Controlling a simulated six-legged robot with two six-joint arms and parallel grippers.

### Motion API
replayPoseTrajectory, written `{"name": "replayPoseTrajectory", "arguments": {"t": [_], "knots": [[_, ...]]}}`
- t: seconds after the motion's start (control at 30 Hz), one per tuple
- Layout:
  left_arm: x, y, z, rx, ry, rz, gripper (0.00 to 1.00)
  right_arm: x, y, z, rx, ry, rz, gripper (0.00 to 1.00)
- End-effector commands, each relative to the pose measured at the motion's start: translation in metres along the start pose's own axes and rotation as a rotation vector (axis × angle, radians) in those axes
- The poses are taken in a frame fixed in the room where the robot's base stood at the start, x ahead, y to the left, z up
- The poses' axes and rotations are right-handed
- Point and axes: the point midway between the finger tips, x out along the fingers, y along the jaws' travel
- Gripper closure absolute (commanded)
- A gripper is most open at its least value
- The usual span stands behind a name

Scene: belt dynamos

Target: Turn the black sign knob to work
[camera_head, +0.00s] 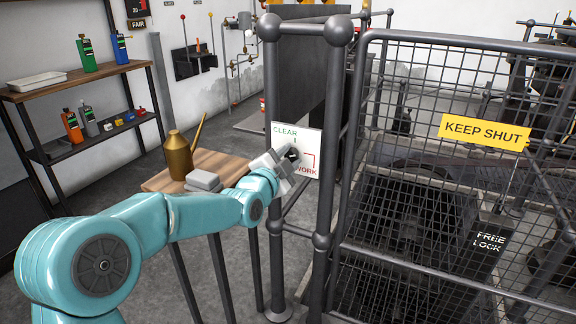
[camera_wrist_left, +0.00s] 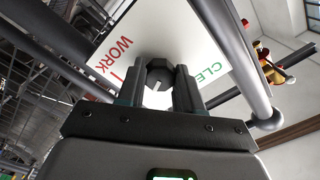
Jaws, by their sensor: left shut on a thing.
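The white sign plate (camera_head: 312,138) is mounted on the grey post frame, with green CLEAR at its upper left and red WORK at its lower right. It also shows tilted in the wrist view (camera_wrist_left: 165,28). The black sign knob (camera_head: 294,154) is on the plate's face, partly hidden by my gripper in the head view. In the wrist view the knob (camera_wrist_left: 159,72) sits between my fingertips and shows a pale mark. I cannot tell which word the mark points to. My left gripper (camera_head: 287,160) is shut on the knob. My right gripper is not in view.
A mesh gate with a yellow KEEP SHUT sign (camera_head: 485,132) stands to the right, with a FREE LOCK box (camera_head: 484,250) low on it. A wooden table (camera_head: 226,166) with a brass oil can (camera_head: 178,156) stands behind my left arm. Shelves (camera_head: 75,80) line the left wall.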

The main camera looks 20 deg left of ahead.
Motion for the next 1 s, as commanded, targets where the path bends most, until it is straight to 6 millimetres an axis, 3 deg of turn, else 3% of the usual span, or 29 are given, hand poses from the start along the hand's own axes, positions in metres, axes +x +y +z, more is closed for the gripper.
{"name": "replayPoseTrajectory", "arguments": {"t": [0.5, 1.0], "knots": [[0.0, 0.0, 0.0, 0.358, 0.001, 0.0, 0.95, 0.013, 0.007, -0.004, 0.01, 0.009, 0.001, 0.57], [0.0, -0.001, -0.001, 0.44, 0.001, 0.0, 0.95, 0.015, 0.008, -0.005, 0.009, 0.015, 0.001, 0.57]]}}
